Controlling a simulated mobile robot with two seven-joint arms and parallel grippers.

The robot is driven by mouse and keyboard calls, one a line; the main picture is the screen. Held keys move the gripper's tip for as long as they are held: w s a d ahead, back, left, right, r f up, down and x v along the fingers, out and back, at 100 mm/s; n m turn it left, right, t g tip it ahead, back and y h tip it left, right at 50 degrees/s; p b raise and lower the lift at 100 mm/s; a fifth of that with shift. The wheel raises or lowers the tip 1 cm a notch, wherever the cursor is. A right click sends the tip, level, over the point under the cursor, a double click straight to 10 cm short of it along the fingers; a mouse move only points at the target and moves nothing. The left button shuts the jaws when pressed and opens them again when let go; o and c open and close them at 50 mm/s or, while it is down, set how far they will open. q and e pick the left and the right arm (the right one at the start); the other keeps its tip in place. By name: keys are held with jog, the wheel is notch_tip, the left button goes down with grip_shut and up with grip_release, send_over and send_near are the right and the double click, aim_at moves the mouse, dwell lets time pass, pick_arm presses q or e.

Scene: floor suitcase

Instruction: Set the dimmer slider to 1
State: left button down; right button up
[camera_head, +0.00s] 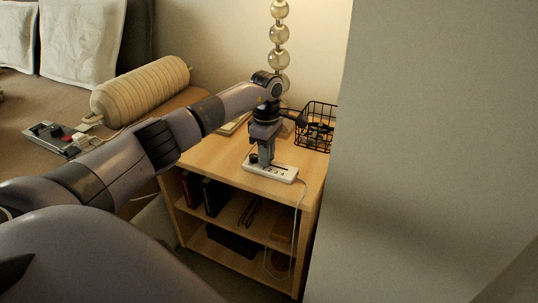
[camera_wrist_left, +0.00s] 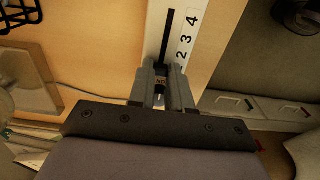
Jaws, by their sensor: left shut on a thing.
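The dimmer (camera_head: 284,174) is a white strip lying on top of the wooden nightstand. In the left wrist view, the dimmer panel (camera_wrist_left: 203,30) has a dark slot and a column of printed numbers; 2, 3 and 4 are readable. My left gripper (camera_head: 265,161) points down onto the dimmer. In the left wrist view, its two fingers (camera_wrist_left: 161,90) are closed around the dark slider knob (camera_wrist_left: 160,82), at the slot end near the low numbers. The fingers hide part of the panel beyond 2, so the exact setting is hard to read. My right gripper is not in view.
The nightstand (camera_head: 214,152) also bears a black wire basket (camera_head: 318,127) and a lamp with glass balls (camera_head: 279,33). Its shelves hold dark books. A white cord (camera_head: 303,215) hangs down its front. A grey wall is close on the right; a bed with a bolster (camera_head: 140,90) is on the left.

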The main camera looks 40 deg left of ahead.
pick_arm(q)
jog(key=shift+a, duration=0.35)
jog(key=c, duration=1)
grip_release()
jog(key=shift+c, duration=0.2)
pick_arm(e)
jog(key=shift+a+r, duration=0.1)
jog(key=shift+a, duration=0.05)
pick_arm(q)
jog(key=shift+d+r, duration=0.1)
jog(key=shift+r, duration=0.3)
notch_tip(320, 180, up, 6)
jog(key=shift+r+p, duration=0.1)
jog(key=shift+p, duration=0.9)
jog(key=shift+r, duration=0.1)
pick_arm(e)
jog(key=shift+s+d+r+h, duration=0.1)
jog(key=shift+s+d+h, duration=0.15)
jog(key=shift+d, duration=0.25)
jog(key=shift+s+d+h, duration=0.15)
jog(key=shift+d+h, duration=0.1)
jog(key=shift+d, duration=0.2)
